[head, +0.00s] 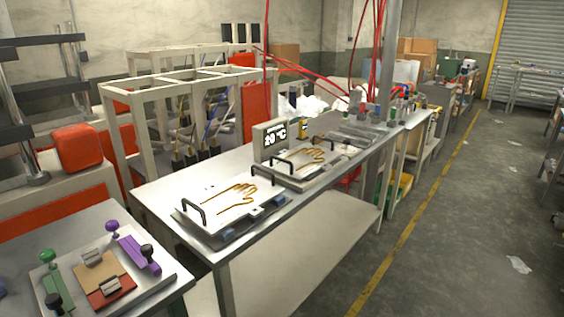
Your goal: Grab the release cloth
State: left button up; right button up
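No release cloth can be made out for certain. A crumpled white material (308,106) lies toward the far part of the long metal table; I cannot tell whether it is cloth. Two flat plates with black handles lie on this table. The near plate (208,221) and the far plate (283,169) each bear a brown hand outline on a white surface. I cannot tell whether that white surface is a separate sheet. Neither of my grippers is in view.
The long table (163,200) has a display (270,138) reading about 20 °C behind the plates. Bottles (355,97) stand farther back. The floor (450,240) at right is mostly clear.

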aim_at(97, 269)
jog(key=k+u, duration=0.1)
jog(key=u, duration=0.65)
jog(key=k+j+u, duration=0.1)
jog(key=u, duration=0.3)
